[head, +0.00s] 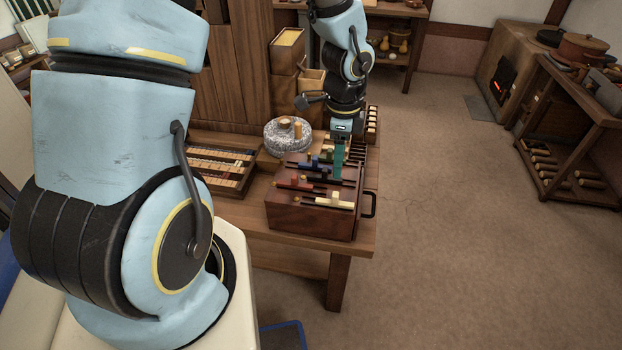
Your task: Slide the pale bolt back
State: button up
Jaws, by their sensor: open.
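A dark brown wooden box (315,218) stands on the wooden table near its right end. Several coloured bolts lie in rows across its top. The pale bolt (335,200) is cream and lies in the row nearest the front edge. A red bolt (297,182) and a blue bolt (311,163) lie in rows behind it. My gripper (340,170) points down over the right part of the box top, behind the pale bolt and apart from it in the picture. It is open. Its fingers partly hide the rows behind. Its exact height above the box is unclear.
A round grey quern stone (287,137) stands behind the box. A slotted tray (221,167) lies to the left. A dark handle (369,205) sticks out from the box's right side. Wooden containers (287,52) stand at the back. The floor (440,220) to the right is clear.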

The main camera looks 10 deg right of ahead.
aim_at(335, 194)
notch_tip(335, 194, down, 11)
jog(key=shift+w+r+p, duration=0.1)
jog(key=shift+p, duration=0.2)
jog(key=shift+c, duration=0.2)
grip_shut()
dwell(0.4)
dwell(1.0)
